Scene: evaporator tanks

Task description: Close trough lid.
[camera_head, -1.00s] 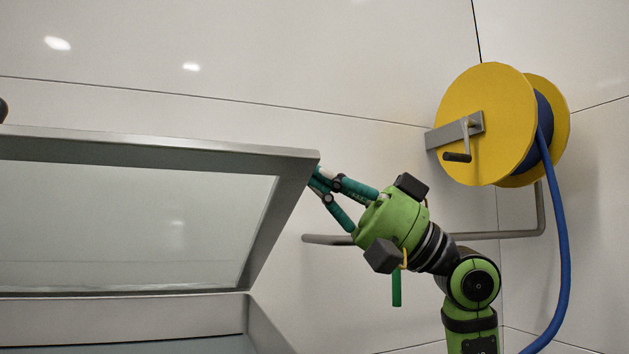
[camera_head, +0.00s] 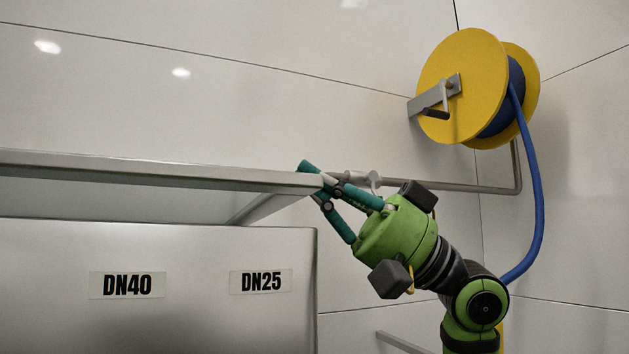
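The trough lid (camera_head: 150,172) is a metal-framed panel seen almost edge-on at the left. It is tilted and stands partly open above the trough (camera_head: 200,249), a grey metal box with labels DN40 and DN25 on its front. A gap shows between lid and trough. My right gripper (camera_head: 314,180), green with teal fingers, is at the lid's right front corner. One finger lies over the corner and the other below it; whether they clamp the frame I cannot tell. My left gripper is not in view.
A yellow hose reel (camera_head: 463,88) with a blue hose (camera_head: 532,190) hangs on the wall at the upper right. A grey pipe (camera_head: 460,187) runs along the wall behind my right gripper. White wall panels form the background.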

